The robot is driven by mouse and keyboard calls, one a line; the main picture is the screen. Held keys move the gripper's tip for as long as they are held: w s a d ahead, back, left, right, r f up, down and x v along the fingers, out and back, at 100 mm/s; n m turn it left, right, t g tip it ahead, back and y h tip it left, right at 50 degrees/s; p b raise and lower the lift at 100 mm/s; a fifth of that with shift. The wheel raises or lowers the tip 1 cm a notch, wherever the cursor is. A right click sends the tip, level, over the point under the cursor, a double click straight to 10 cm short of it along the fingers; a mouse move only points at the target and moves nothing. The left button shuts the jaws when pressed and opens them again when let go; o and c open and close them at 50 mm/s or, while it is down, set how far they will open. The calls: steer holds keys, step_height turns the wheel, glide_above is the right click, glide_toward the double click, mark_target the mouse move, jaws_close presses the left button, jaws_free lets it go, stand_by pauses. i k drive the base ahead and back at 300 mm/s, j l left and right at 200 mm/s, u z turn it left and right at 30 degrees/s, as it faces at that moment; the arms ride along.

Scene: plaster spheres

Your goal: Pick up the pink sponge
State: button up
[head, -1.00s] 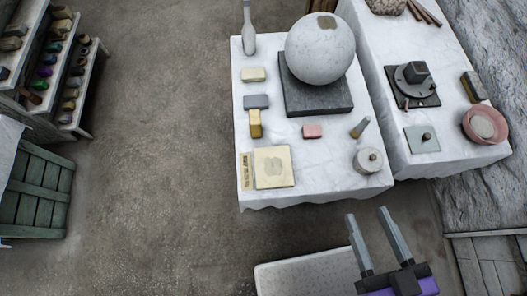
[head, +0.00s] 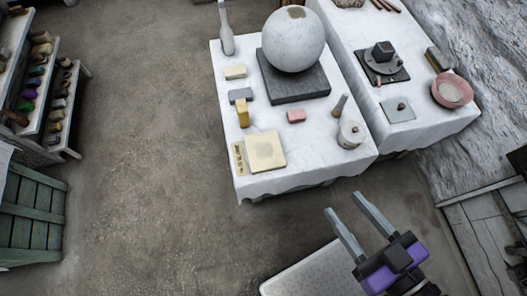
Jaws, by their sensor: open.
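The pink sponge (head: 296,115) is a small block lying flat on the white-clothed table (head: 318,168), just in front of the dark slab under the plaster sphere. My gripper (head: 350,209) is in the lower right of the head view, in front of the table's near edge. Its two long grey fingers are spread apart with nothing between them. It is well short of the sponge and does not touch the table. Nothing hides the sponge.
A large plaster sphere (head: 293,40) sits on a dark slab (head: 295,88) behind the sponge. A lidded pot (head: 351,134) and a small upright tool (head: 339,106) stand to its right. A second table (head: 424,112) stands at right.

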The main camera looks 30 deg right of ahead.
mark_target(298, 115)
steer(key=i+j+z, duration=0.2)
steer(key=i+j, duration=0.15)
steer(key=i+j+z, duration=0.35)
steer(key=i+j, duration=0.2)
steer(key=j, duration=0.25)
